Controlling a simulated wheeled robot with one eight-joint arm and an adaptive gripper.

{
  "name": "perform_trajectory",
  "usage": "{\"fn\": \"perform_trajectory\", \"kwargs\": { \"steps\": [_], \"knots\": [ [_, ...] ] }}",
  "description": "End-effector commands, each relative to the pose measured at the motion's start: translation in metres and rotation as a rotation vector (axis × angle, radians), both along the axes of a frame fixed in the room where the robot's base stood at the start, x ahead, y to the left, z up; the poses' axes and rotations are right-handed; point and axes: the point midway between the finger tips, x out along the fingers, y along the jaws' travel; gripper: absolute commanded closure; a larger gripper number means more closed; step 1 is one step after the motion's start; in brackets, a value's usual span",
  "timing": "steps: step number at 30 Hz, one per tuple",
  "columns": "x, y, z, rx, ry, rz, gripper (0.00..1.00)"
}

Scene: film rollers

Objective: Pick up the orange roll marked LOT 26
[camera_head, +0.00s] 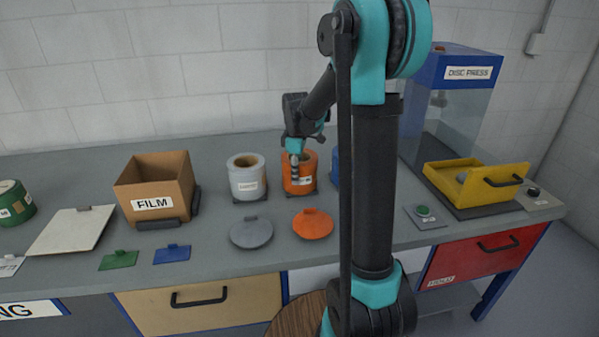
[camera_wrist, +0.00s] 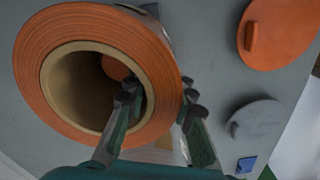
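The orange roll (camera_head: 309,174) stands upright on a dark base on the bench, right of the grey-white roll. A small white label is on its front; its lettering is too small to read. My gripper (camera_head: 295,158) points down over its top. In the wrist view, the orange roll (camera_wrist: 62,50) fills the upper left, with its tan hollow core. My gripper (camera_wrist: 160,98) is astride the roll's wall, one finger in the core and the other outside. The fingers look apart, with no clear squeeze on the wall. Actual contact is hard to tell.
A grey-white roll (camera_head: 247,183) stands close on the left. A blue item (camera_head: 335,168) is partly hidden behind my arm. Grey (camera_head: 251,232) and orange (camera_head: 313,224) lids lie in front. The FILM box (camera_head: 125,190) is left, the disc press (camera_head: 430,75) right.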

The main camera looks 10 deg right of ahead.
Motion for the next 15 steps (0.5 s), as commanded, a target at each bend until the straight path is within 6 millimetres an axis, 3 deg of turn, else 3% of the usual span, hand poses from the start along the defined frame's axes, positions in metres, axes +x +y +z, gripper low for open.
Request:
{"fn": "perform_trajectory", "kwargs": {
  "steps": [6,15],
  "knots": [
    [0.0,0.0,0.0002,0.0,0.0,0.0,1.0],
    [0.0,-0.0001,0.0004,0.0,0.0,0.0,1.0]
  ]
}}
